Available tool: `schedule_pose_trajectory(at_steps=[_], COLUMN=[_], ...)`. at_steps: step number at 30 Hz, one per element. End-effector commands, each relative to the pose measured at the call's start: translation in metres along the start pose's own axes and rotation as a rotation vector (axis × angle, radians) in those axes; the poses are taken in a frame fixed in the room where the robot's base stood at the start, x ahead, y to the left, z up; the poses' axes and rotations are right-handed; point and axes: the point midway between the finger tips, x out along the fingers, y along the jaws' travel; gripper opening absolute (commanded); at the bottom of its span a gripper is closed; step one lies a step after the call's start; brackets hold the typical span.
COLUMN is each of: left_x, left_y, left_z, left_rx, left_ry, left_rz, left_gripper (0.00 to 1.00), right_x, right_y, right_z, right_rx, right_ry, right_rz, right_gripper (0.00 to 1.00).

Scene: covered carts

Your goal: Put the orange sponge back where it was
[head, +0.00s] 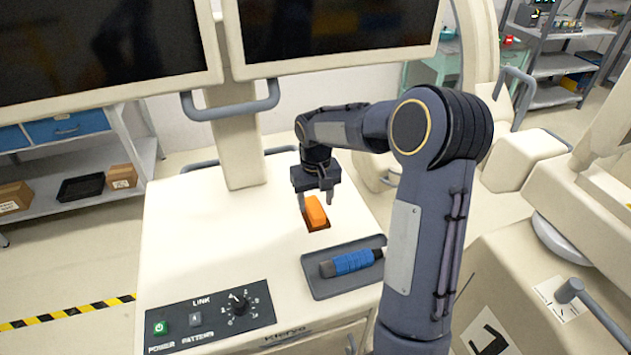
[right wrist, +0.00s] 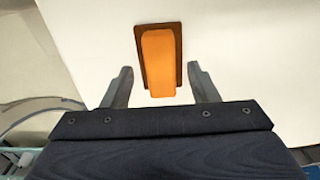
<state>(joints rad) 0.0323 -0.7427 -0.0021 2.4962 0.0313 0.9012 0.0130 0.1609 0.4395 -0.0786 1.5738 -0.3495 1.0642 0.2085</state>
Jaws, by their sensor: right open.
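The orange sponge (head: 316,212) sits in a dark rectangular recess (head: 322,227) in the cart's cream top. In the right wrist view the sponge (right wrist: 158,62) stands inside the recess, whose dark edge (right wrist: 178,40) shows around its far end and sides. My left gripper is not in view.
A grey tray (head: 325,290) with a blue-gripped cylinder (head: 352,262) lies in front of the recess. A control panel (head: 210,316) with a knob is at the cart's front left. Two monitors (head: 340,30) stand behind. The cart top left of the recess is clear.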

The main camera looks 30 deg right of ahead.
Motion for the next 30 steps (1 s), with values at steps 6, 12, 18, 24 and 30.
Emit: schedule_pose_trajectory(at_steps=[6, 12, 18, 24, 30], left_x=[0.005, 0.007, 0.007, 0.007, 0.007], left_y=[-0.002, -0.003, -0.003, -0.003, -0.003], left_z=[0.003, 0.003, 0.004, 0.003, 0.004], left_rx=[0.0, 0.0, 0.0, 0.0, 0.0], left_ry=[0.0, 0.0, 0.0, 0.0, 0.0], left_rz=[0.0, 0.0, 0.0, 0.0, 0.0], left_gripper=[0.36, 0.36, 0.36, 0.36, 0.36], right_x=[-0.049, -0.08, -0.092, -0.107, -0.126], right_y=[-0.001, -0.001, -0.001, -0.004, -0.022], right_z=[-0.001, -0.001, 0.0, 0.031, 0.121], right_rx=[0.0, 0.0, -0.001, -0.019, -0.069], right_ry=[0.006, 0.002, 0.001, 0.045, 0.172], right_rz=[-0.001, -0.001, -0.001, -0.058, -0.208], right_gripper=[0.54, 0.54, 0.54, 0.54, 0.54])
